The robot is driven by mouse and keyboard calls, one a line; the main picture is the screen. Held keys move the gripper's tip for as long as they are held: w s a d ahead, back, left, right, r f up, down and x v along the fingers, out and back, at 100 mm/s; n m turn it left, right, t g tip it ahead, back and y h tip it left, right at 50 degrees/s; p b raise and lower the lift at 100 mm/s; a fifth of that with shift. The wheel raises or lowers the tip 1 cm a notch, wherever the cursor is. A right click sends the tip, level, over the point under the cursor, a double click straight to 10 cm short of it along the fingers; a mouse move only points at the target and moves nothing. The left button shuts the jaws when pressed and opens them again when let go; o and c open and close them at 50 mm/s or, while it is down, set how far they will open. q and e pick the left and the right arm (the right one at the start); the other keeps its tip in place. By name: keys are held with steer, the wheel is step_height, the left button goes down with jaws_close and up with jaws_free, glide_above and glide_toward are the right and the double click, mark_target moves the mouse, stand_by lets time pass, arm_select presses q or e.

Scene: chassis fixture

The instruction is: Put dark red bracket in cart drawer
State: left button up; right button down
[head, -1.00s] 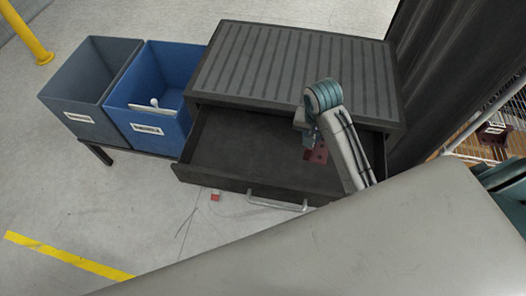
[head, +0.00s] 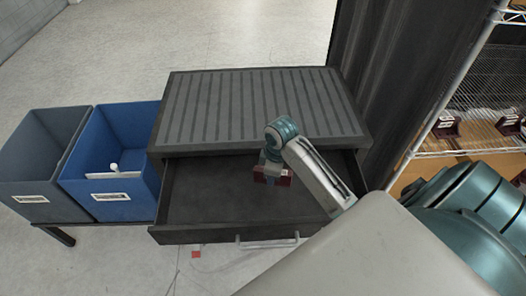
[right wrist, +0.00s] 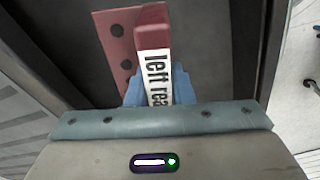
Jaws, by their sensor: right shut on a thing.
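The dark red bracket (head: 285,178) is held in my right gripper (head: 270,166), over the inside of the open cart drawer (head: 210,198), right of its middle. In the right wrist view, the bracket (right wrist: 117,40) shows a flat plate with holes and an upright part with a white label reading "left rea…". The blue fingers of my right gripper (right wrist: 157,90) are shut on the upright part. I cannot tell whether the bracket touches the drawer floor. My left gripper is not in view.
The grey cart's ribbed top (head: 255,105) overhangs the back of the drawer. A drawer handle (head: 268,243) is at the front. A blue bin (head: 115,198) and a grey bin (head: 35,190) stand at left. A wire shelf (head: 470,150) with dark red parts is at right.

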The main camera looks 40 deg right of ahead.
steer(key=shift+w+d+r+n, duration=0.1)
steer(key=shift+d+n, duration=0.05)
steer(key=shift+n, duration=0.4)
steer(key=shift+d+r+n, duration=0.1)
steer(key=shift+d+n, duration=0.05)
steer(key=shift+n, duration=0.4)
steer(key=shift+f+n+p, duration=0.15)
steer(key=shift+n+p, duration=0.15)
steer(key=p, duration=0.2)
glide_above(270, 197)
steer(key=f, duration=0.9)
steer(key=shift+d, duration=0.25)
steer(key=shift+f, duration=0.4)
steer(key=c, duration=1.3)
jaws_free()
steer(key=shift+f, duration=0.1)
steer(key=shift+o, duration=0.2)
steer(key=r+b, duration=0.1)
steer(key=r, duration=0.3)
steer(key=d+r+b, duration=0.1)
steer(key=r, duration=0.3)
steer(key=s+r, duration=0.1)
steer(key=r, duration=0.3)
steer(key=shift+d+r+b, duration=0.1)
steer(key=shift+d+b, duration=0.05)
steer(key=shift+b, duration=0.25)
